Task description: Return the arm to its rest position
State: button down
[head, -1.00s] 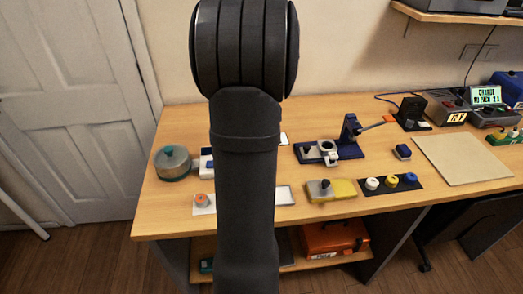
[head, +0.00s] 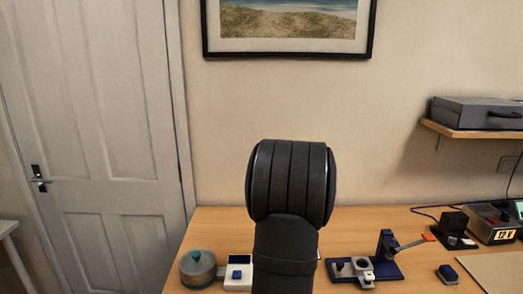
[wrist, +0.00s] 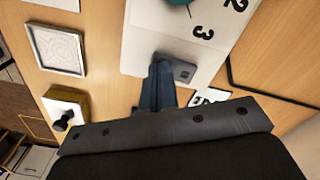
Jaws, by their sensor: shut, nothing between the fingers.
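My arm (head: 287,245) rises as a dark column with a ribbed joint at its top in the head view. My gripper is hidden behind it there. In the wrist view my gripper (wrist: 158,72) shows as narrow dark-blue fingers, shut and empty, reaching past a dark bar. The fingertips overlap a small grey block (wrist: 183,70) on a white panel with printed numbers (wrist: 150,35). I cannot tell whether they touch it or are above it.
A wall shelf (head: 475,135) is at the right.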

notch_tip(320, 180, up, 6)
jog(key=shift+r, duration=0.25)
jog(key=shift+f, duration=0.35)
notch_tip(320, 180, down, 5)
jog(key=shift+f, duration=0.1)
notch_tip(320, 180, up, 8)
jog(key=a+f+n+t+h, duration=0.2)
jog(key=a+n+t+h, duration=0.2)
jog(key=n, duration=0.4)
jog(key=shift+s+a+f+n+t+h, duration=0.2)
jog(key=shift+s+a+n+t+h, duration=0.3)
jog(key=shift+a, duration=0.7)
jog(key=shift+w+g, duration=0.2)
jog(key=shift+g, duration=0.1)
